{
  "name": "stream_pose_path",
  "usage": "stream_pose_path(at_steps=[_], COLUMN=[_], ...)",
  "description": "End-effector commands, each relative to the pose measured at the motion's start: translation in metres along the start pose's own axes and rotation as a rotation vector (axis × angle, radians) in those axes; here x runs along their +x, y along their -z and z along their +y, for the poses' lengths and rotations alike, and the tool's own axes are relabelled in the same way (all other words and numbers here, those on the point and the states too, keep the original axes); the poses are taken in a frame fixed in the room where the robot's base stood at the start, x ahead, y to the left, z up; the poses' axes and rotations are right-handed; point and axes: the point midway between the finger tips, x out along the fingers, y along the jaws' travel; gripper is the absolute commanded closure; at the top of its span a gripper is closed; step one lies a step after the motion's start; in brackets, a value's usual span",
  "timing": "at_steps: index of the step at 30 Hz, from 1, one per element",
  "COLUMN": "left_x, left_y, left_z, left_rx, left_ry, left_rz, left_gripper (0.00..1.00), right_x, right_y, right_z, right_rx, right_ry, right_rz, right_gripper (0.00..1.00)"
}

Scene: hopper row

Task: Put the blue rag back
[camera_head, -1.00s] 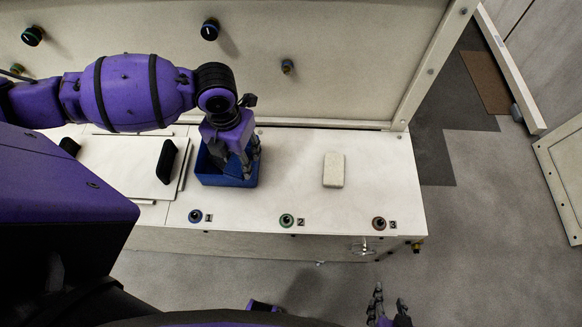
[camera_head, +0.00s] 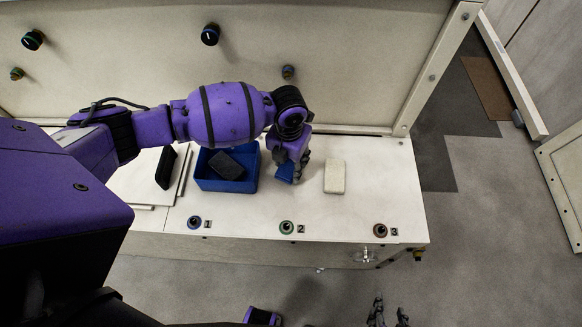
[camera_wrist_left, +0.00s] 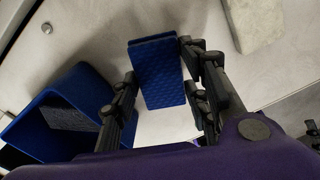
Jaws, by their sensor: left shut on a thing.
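The blue rag (camera_head: 285,172), a textured blue block, shows below my left gripper (camera_head: 296,172) in the head view. In the left wrist view the rag (camera_wrist_left: 157,75) lies between the two fingers of my left gripper (camera_wrist_left: 163,82), which is shut on it. The rag is over the white counter, between a blue bin (camera_head: 214,186) and a pale block (camera_head: 334,176). I cannot tell whether it touches the counter. My right gripper (camera_head: 389,312) is at the bottom edge of the head view, open and empty.
A dark block (camera_head: 227,166) lies tilted in the blue bin. Another dark block (camera_head: 166,167) stands on a white panel at the left. Numbered knobs line the counter's front edge; the counter (camera_head: 385,200) is clear right of the pale block. A wall rises behind.

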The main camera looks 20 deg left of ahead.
Motion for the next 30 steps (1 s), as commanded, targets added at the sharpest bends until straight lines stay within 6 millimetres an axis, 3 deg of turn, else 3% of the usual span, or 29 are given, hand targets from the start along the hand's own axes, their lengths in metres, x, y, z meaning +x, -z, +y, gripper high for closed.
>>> stream_pose_path(at_steps=[9,20,21,25,30], left_x=[0.036,0.039,0.039,0.038,0.038], left_y=[-0.003,-0.003,-0.003,-0.004,-0.004], left_z=[-0.004,-0.003,-0.003,-0.003,-0.003], left_rx=[0.0,0.0,0.0,0.0,0.0], left_ry=[0.001,0.0,0.0,0.0,0.0], left_rz=[0.0,-0.001,-0.001,-0.002,-0.002], left_gripper=[0.87,0.87,0.54,0.39,0.39], right_x=[0.0,0.001,0.001,0.001,0.002], right_y=[0.0,-0.003,-0.003,-0.003,-0.001], right_z=[0.0,0.0,0.0,-0.001,-0.001], right_rx=[-0.001,-0.001,-0.001,0.0,0.0], right_ry=[0.0,0.0,0.0,0.0,0.0], right_rz=[0.002,-0.003,-0.002,-0.002,0.0], right_gripper=[0.6,0.6,0.6,0.6,0.6])
